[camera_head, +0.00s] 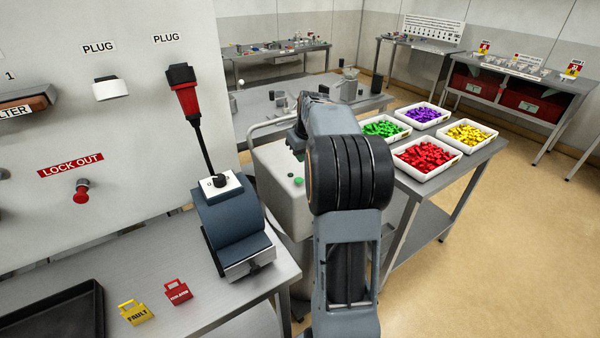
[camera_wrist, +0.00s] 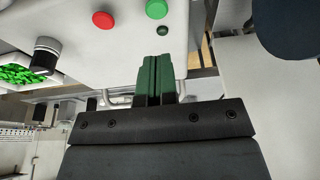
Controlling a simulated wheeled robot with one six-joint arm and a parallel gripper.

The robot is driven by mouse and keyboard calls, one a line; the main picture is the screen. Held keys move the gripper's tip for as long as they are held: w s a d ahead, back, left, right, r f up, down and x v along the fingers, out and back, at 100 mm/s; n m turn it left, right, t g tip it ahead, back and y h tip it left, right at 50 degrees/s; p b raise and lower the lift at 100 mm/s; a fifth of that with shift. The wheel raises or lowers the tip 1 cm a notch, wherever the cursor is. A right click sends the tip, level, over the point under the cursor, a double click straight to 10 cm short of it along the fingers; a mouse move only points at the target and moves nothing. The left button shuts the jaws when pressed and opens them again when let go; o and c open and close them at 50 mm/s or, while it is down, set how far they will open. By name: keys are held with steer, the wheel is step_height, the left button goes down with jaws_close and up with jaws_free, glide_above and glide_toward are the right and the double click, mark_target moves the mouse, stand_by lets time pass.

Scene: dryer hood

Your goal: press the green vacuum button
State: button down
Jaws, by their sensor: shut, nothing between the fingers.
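A round green button (camera_wrist: 156,9) sits on a pale panel at the top of the wrist view. A small dark green round part (camera_wrist: 162,30) is just below it, and a red button (camera_wrist: 103,20) is to its left. No label for vacuum is readable. In the head view the green button (camera_head: 298,181) shows on the pale cabinet (camera_head: 277,200). My gripper (camera_wrist: 155,62) has its green fingers together and empty. Its tips appear below the green button in the wrist view, apart from it. In the head view my arm largely hides the gripper.
A black knob (camera_wrist: 45,55) stands out from the panel on the left. Trays of red (camera_head: 425,155) and green pieces (camera_head: 384,127) are on a table to the right. A blue-grey device (camera_head: 235,222) stands on the left bench. The floor at right is clear.

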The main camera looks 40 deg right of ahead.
mark_target(300, 181)
steer(key=x, duration=0.2)
steer(key=p+x, duration=0.1)
steer(key=x, duration=0.2)
steer(key=s+x, duration=0.1)
steer(key=x, duration=0.1)
steer(key=shift+f, duration=0.65)
steer(key=shift+f, duration=0.1)
step_height(300, 181, down, 2)
steer(key=shift+f+b, duration=0.15)
steer(key=shift+b, duration=0.95)
steer(key=shift+s+a, duration=0.1)
steer(key=shift+a, duration=0.05)
steer(key=shift+f, duration=0.1)
step_height(300, 181, up, 5)
steer(key=p, duration=0.3)
steer(key=shift+f, duration=0.2)
steer(key=b+v, duration=0.1)
steer(key=v, duration=0.9)
steer(key=shift+r+b, duration=0.3)
steer(key=shift+b, duration=0.05)
